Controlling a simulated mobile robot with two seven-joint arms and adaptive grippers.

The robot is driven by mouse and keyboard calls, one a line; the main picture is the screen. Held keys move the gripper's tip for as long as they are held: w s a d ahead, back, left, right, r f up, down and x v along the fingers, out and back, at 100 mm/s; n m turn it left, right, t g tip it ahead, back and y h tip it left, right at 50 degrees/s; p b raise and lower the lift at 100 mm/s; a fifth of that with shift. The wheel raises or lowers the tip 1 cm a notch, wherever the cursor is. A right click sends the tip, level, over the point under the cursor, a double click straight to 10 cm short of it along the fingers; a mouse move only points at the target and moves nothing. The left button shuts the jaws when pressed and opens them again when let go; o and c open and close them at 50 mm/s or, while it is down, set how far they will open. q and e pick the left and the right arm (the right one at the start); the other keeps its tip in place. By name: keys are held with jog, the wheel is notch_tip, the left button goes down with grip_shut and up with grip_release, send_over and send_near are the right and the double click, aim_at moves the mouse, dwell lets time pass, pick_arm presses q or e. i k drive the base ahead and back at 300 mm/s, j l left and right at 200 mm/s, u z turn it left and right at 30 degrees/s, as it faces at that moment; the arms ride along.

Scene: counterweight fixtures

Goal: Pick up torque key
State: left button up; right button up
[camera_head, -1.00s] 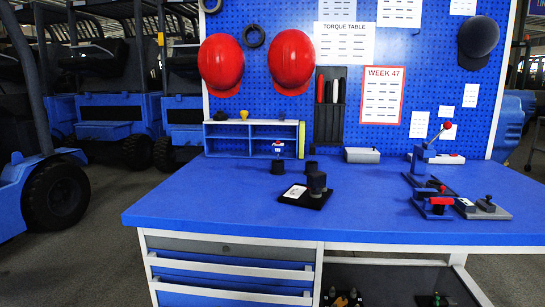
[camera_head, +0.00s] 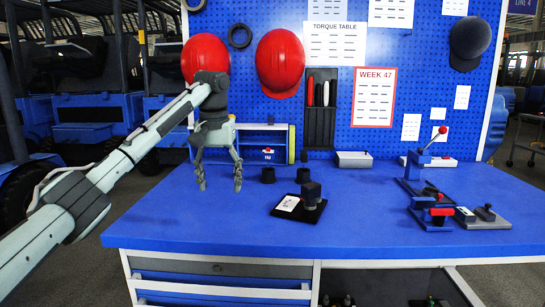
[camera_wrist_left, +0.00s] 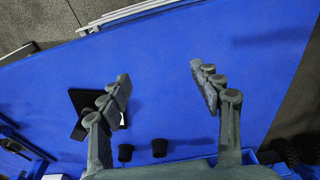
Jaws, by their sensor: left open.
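I cannot tell for certain which item is the torque key. A dark knobbed block (camera_head: 311,194) stands on a black tray (camera_head: 284,213) with a white card, near the middle of the bench. My left gripper (camera_head: 220,184) is open and empty, fingers pointing down above the bench's left part, left of the tray. In the left wrist view, the open fingers (camera_wrist_left: 158,82) have bare blue bench between them. The tray (camera_wrist_left: 82,98) shows there partly behind one finger. My right gripper is not in view.
Two black cups (camera_head: 268,175) stand behind the tray. A blue shelf (camera_head: 255,137), a tool holder (camera_head: 312,125) with red and white handles and a grey box (camera_head: 354,159) are at the back. Lever fixtures (camera_head: 427,175) stand at right. The bench front (camera_head: 200,228) is clear.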

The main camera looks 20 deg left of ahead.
aim_at(267, 156)
jog(key=i, duration=1.25)
